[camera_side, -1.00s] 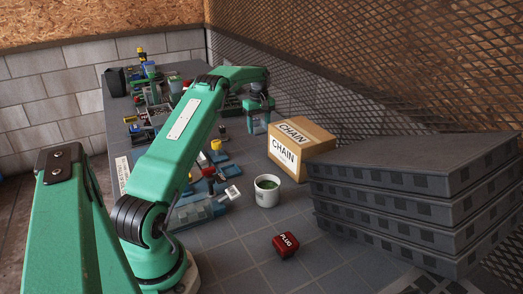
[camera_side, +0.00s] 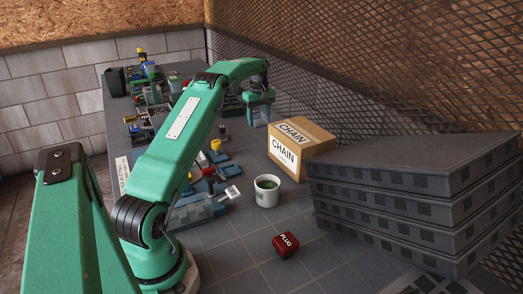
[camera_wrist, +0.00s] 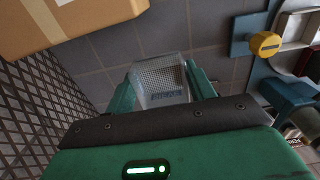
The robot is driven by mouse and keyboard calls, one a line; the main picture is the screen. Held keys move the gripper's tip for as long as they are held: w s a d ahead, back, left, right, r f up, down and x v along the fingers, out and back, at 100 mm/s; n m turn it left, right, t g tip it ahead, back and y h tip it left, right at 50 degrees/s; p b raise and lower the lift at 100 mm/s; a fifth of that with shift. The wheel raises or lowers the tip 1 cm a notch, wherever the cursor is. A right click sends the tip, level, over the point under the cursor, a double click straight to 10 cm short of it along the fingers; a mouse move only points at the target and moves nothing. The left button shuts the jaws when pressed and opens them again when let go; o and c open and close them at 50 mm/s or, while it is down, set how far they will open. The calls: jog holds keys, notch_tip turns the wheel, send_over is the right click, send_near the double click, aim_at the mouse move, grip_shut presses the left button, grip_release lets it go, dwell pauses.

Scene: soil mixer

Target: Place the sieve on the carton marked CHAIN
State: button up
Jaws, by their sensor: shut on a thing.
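The sieve (camera_wrist: 160,78), a pale mesh piece, sits between the two green fingers of my gripper (camera_wrist: 163,85) in the wrist view. The gripper is shut on it. In the side view my gripper (camera_side: 261,117) hangs behind and to the left of the carton, and I cannot make out the sieve there. The carton marked CHAIN (camera_side: 307,139) is a brown box with white labels on its top and front. It stands closed on the bench, and part of it shows at the upper left of the wrist view (camera_wrist: 70,22). The gripper is beside the carton, not over it.
A red PLUG box (camera_side: 286,244) lies nearer. Stacked dark slabs (camera_side: 410,205) stand at the right. A yellow-knobbed blue fixture (camera_wrist: 264,45) is close to the right. A mesh wall (camera_side: 380,75) runs behind.

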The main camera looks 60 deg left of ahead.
jog(key=shift+w+d+r, duration=0.25)
jog(key=shift+w+r, duration=0.05)
jog(key=shift+r, duration=0.15)
jog(key=w+d+r, duration=0.1)
jog(key=d+r, duration=0.1)
jog(key=d, duration=0.2)
jog(key=w+d+r, duration=0.2)
jog(key=d+r, duration=0.1)
jog(key=d, duration=0.1)
jog(key=w+d+r, duration=0.1)
jog(key=d+r, duration=0.1)
jog(key=d, duration=0.2)
jog(key=shift+w+d+r, duration=0.2)
jog(key=shift+w, duration=0.1)
jog(key=s+d+r, duration=0.1)
jog(key=d+r, duration=0.2)
jog(key=d, duration=0.7)
jog(key=s+d+r, duration=0.1)
jog(key=d+r, duration=0.3)
jog(key=d, duration=0.6)
send_over(302, 138)
notch_tip(302, 138, down, 7)
jog(key=shift+f, duration=0.1)
jog(key=shift+d+f, duration=0.1)
jog(key=shift+f, duration=1.9)
